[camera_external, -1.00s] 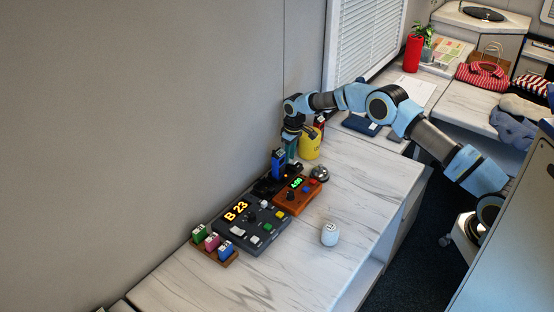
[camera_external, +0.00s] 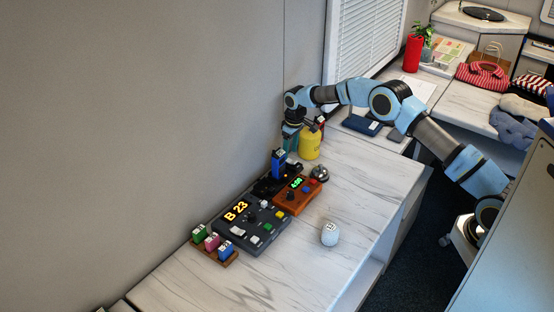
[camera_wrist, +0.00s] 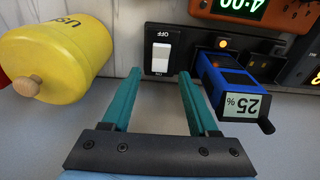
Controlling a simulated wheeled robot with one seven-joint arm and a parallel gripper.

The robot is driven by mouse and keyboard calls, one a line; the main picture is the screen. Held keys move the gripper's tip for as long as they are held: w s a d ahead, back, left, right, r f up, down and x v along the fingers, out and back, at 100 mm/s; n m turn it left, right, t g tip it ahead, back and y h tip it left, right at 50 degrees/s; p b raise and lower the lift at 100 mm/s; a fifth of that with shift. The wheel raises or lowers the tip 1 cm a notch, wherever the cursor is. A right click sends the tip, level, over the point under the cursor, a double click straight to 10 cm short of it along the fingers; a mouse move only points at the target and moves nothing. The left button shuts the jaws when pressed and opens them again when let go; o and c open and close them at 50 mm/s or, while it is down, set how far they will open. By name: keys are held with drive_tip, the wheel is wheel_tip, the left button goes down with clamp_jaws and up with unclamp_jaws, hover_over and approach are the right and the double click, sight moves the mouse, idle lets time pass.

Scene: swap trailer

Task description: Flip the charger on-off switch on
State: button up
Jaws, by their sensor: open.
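The charger (camera_external: 267,188) is a black unit on the counter by the wall, with a blue battery pack (camera_external: 278,164) upright in it. In the wrist view the pack (camera_wrist: 236,85) reads 25%, and an orange light glows beside it. The charger's on-off switch (camera_wrist: 161,58) is a white rocker on a black plate, marked OFF and ON in upside-down lettering. I cannot tell which side is pressed. My gripper (camera_wrist: 158,76) is open and empty, its teal fingers pointing toward the switch, one on either side of it in the picture. Contact is not visible.
An orange-brown timer box (camera_external: 297,195), a dark B 23 panel (camera_external: 252,224), a bell (camera_external: 320,174) and a white jar (camera_external: 330,234) stand nearby. The counter's front is clear.

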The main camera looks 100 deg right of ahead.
sight(291, 161)
wheel_tip(291, 161, up, 8)
drive_tip(key=b, duration=0.1)
drive_tip(key=shift+s+a, duration=0.25)
drive_tip(key=shift+s, duration=0.05)
drive_tip(key=shift+f, duration=0.1)
drive_tip(key=w+a+r+n, duration=0.2)
drive_tip(key=w+a, duration=0.2)
drive_tip(key=a, duration=1.1)
drive_tip(key=w+a+r+n, duration=0.2)
drive_tip(key=w+a, duration=0.1)
drive_tip(key=a, duration=1.1)
drive_tip(key=s+a+n, duration=0.1)
drive_tip(key=s+a, duration=0.2)
drive_tip(key=a, duration=0.5)
drive_tip(key=s+a+n, duration=0.1)
drive_tip(key=s+a, duration=0.3)
drive_tip(key=a, duration=0.4)
drive_tip(key=s+a+f+n, duration=0.1)
drive_tip(key=s+a+f, duration=0.1)
drive_tip(key=s+a, duration=0.9)
drive_tip(key=shift+s+a+f+n+t+y, duration=0.15)
drive_tip(key=shift+s+a+n+t+y, duration=0.2)
drive_tip(key=shift+s, duration=0.3)
drive_tip(key=shift+d, duration=0.1)
